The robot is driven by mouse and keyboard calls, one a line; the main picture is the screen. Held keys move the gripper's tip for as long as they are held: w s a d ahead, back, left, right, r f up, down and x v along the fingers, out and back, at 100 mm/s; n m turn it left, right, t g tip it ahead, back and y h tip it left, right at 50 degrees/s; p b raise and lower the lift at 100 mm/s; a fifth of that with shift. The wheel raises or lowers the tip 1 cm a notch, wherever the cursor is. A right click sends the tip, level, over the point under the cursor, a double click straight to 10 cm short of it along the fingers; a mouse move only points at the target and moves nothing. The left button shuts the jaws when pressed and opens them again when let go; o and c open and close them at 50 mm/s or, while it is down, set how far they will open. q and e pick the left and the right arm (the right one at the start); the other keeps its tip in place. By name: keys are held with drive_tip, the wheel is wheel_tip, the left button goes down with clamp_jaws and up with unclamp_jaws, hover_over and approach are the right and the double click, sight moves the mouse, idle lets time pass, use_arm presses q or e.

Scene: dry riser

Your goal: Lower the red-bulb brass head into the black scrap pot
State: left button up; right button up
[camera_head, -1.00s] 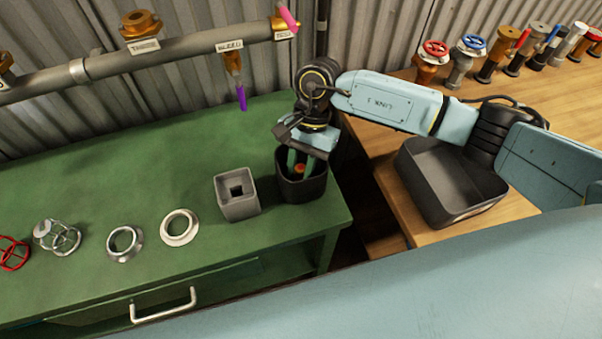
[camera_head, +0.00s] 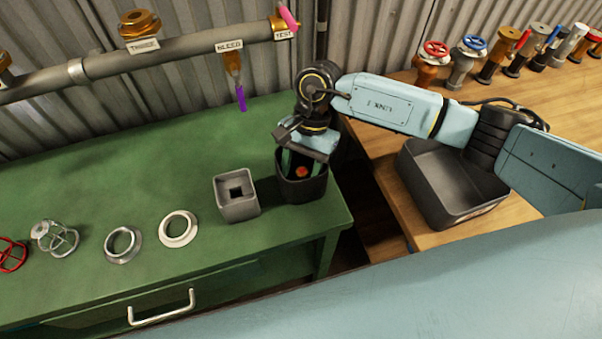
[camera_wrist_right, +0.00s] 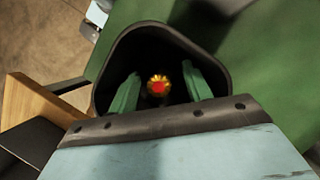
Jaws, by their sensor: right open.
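The black scrap pot (camera_head: 301,191) stands upright near the right end of the green bench. The red-bulb brass head (camera_head: 301,172) is inside it; its red bulb faces up, and in the right wrist view the brass rim (camera_wrist_right: 158,85) shows around it. The pot's dark inside hides its lower part. My right gripper (camera_wrist_right: 160,74) points down into the pot mouth. Its two green fingers stand open on either side of the head, with dark gaps between. My left gripper is not in view.
A dark open tray (camera_head: 450,190) sits on the wooden bench at right. A labelled pipe (camera_head: 190,46) runs along the wall behind.

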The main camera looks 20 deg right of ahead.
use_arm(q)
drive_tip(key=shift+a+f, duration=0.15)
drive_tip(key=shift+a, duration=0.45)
use_arm(e)
drive_tip(key=v, duration=1.3)
drive_tip(key=shift+r, duration=0.15)
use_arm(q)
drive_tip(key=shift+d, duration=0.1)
use_arm(e)
drive_tip(key=shift+w+d, duration=0.1)
